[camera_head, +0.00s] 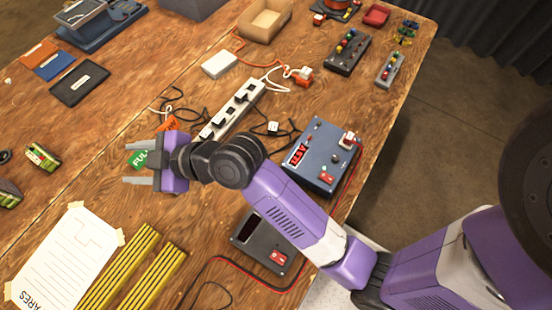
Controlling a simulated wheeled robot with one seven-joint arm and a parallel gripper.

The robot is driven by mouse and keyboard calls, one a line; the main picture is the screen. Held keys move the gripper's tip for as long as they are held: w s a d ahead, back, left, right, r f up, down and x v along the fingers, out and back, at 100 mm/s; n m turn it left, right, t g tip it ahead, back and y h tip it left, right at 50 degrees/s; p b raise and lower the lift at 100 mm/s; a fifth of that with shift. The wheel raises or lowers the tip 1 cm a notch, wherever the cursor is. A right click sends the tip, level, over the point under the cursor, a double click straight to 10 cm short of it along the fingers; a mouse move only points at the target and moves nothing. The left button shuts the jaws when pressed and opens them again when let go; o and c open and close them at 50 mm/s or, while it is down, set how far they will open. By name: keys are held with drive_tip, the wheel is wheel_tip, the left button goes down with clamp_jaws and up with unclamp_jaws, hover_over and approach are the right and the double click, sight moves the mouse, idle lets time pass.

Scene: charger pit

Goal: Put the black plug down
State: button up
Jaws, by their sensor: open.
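My gripper (128,163) is open, with its two fingers pointing left over the wooden table. No plug shows between the fingers. A green card marked "FUL" (139,160) lies on the table, seen between the fingers. Black plugs (241,95) show on the white power strip (252,91), up and right of my gripper; I cannot tell which one is the task's black plug. My wrist hides the strip's lower end and part of the table there.
Black cords lie around the strip. Yellow-black striped strips (150,265) and a white "SPARES" sheet (65,255) lie lower left. Table left of the fingers is mostly clear.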

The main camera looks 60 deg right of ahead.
drive_tip(key=s+d+f+m+t+h, duration=0.1)
drive_tip(key=s+f+m+h, duration=0.15)
drive_tip(key=s, duration=0.35)
drive_tip(key=s+d+f+m+h, duration=0.1)
drive_tip(key=s+d+m, duration=0.1)
drive_tip(key=s+m, duration=0.35)
drive_tip(key=s+d+f+m+t+h, duration=0.1)
drive_tip(key=s+h, duration=0.1)
drive_tip(key=s, duration=0.6)
drive_tip(key=s+d+r, duration=0.3)
drive_tip(key=s+d, duration=0.1)
drive_tip(key=s, duration=0.3)
drive_tip(key=s+d+r, duration=0.2)
drive_tip(key=s+d, duration=0.3)
drive_tip(key=s, duration=0.3)
drive_tip(key=shift+s+d+r, duration=0.25)
drive_tip(key=shift+r, duration=0.15)
drive_tip(key=shift+h, duration=0.25)
